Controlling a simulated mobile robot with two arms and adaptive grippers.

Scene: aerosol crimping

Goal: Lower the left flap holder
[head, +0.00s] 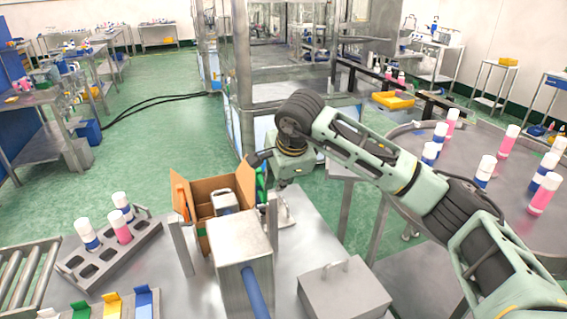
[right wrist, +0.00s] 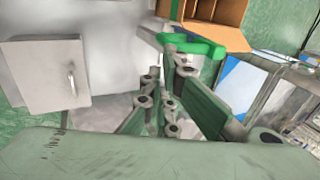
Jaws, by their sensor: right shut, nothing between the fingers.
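An open cardboard box (head: 226,184) stands on the metal table between two upright metal posts. An orange piece (head: 180,197) is raised at its left side, by the left post (head: 181,247); I cannot tell whether it is the left flap holder or a flap. A green holder (head: 261,184) stands at the box's right side, and it also shows in the right wrist view (right wrist: 190,45). My right gripper (head: 262,158) is shut and empty, close to the green holder; I cannot tell whether they touch. My left gripper is out of the head view.
A metal block with a blue rod (head: 240,246) stands in front of the box. A lidded metal case (head: 345,291) lies to the right. A grey rack (head: 110,256) with several cans is at the left. A round table (head: 460,190) with several cans is at the right.

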